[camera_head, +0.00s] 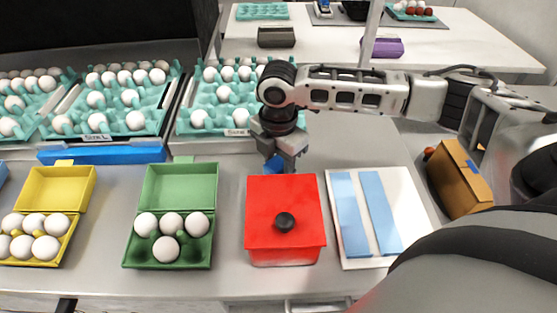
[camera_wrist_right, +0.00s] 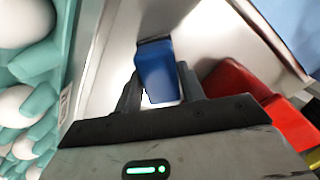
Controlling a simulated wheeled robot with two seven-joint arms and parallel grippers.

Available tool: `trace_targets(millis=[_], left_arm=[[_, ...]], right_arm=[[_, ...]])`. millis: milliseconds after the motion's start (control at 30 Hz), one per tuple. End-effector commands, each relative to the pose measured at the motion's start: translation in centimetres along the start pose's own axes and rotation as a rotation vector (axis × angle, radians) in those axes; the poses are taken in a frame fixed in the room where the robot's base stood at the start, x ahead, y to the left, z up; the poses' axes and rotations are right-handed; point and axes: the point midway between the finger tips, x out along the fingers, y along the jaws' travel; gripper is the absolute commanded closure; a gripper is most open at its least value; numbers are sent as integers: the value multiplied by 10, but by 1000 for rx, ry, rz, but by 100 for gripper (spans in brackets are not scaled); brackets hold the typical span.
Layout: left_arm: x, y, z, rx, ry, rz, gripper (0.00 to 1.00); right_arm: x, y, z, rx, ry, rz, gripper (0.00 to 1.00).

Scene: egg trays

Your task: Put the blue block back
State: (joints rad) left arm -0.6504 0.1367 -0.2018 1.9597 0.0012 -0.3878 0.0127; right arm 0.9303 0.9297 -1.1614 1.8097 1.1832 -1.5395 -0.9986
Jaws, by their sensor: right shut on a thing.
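The blue block (camera_wrist_right: 160,72) shows between the fingers of my right gripper (camera_wrist_right: 160,92) in the right wrist view. The gripper is shut on it. In the head view the right gripper (camera_head: 280,150) points down just behind the red box, and a small part of the blue block (camera_head: 273,165) shows below it. I cannot tell whether the block touches the table. My left gripper is not in view.
A red lidded box (camera_head: 285,215) stands just in front of my right gripper. A white board with blue strips (camera_head: 380,215) lies to its right. A green carton (camera_head: 180,185) with eggs, a yellow carton (camera_head: 60,185) and teal egg trays (camera_head: 215,100) stand left and behind. A long blue bar (camera_head: 100,153) lies before one tray.

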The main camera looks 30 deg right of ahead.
Motion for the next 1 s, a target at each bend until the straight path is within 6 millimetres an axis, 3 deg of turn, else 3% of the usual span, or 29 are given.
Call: trace_targets(millis=[67, 100, 167, 567, 1000], left_arm=[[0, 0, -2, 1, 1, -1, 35], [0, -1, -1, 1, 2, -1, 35], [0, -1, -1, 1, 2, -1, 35], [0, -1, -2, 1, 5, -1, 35], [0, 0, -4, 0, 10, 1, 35]], right_arm=[[2, 0, 0, 0, 1, 0, 88], [2, 0, 0, 0, 1, 0, 52], [2, 0, 0, 0, 0, 1, 39], [-8, 1, 0, 0, -1, 3, 39], [-95, 1, 0, 1, -1, 4, 39]])
